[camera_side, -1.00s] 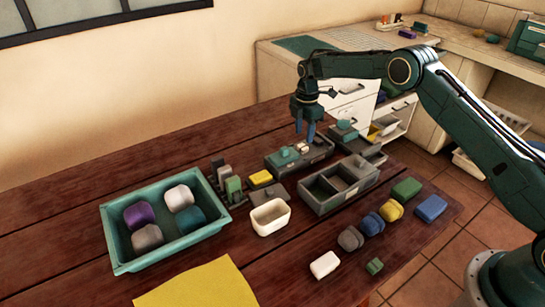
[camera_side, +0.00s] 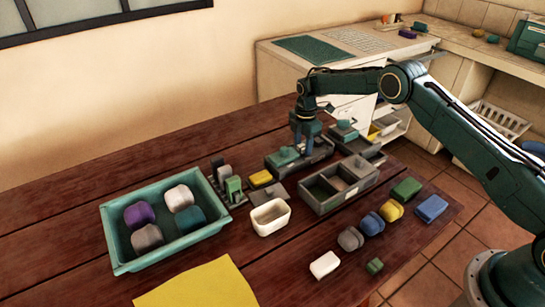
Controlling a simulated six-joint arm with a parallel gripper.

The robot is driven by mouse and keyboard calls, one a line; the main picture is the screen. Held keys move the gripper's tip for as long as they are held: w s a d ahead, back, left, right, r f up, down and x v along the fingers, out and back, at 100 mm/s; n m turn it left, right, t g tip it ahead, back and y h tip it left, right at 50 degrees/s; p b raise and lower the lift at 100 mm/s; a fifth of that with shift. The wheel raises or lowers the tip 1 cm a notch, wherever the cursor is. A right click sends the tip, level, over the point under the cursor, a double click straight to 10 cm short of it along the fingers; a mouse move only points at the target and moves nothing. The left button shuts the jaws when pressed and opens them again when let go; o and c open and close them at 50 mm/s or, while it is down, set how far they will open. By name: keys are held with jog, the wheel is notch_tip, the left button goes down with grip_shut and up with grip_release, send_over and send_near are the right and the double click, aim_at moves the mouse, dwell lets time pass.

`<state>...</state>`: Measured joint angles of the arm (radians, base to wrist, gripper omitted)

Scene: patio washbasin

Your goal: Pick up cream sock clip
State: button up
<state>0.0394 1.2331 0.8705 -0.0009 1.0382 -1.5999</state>
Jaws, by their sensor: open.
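My gripper (camera_side: 303,146) is open and points down, its fingertips low at the dark grey box (camera_side: 300,163) near the back of the wooden table. The small cream piece, which looks like the cream sock clip, is hidden now behind or between the fingers. I cannot tell whether the fingers touch it. A teal-green lump (camera_side: 285,155) sits on the same box, just left of the fingers.
A two-compartment grey box (camera_side: 325,206) stands in front, with a cream tub (camera_side: 268,230) to its left. A teal tray (camera_side: 118,248) holds several rolled bundles. More bundles line the right edge.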

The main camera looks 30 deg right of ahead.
aim_at(303, 146)
dwell(0.3)
jog(key=c, duration=0.7)
jog(key=shift+r, duration=0.2)
notch_tip(303, 146, up, 20)
jog(key=shift+f, duration=0.15)
dwell(0.7)
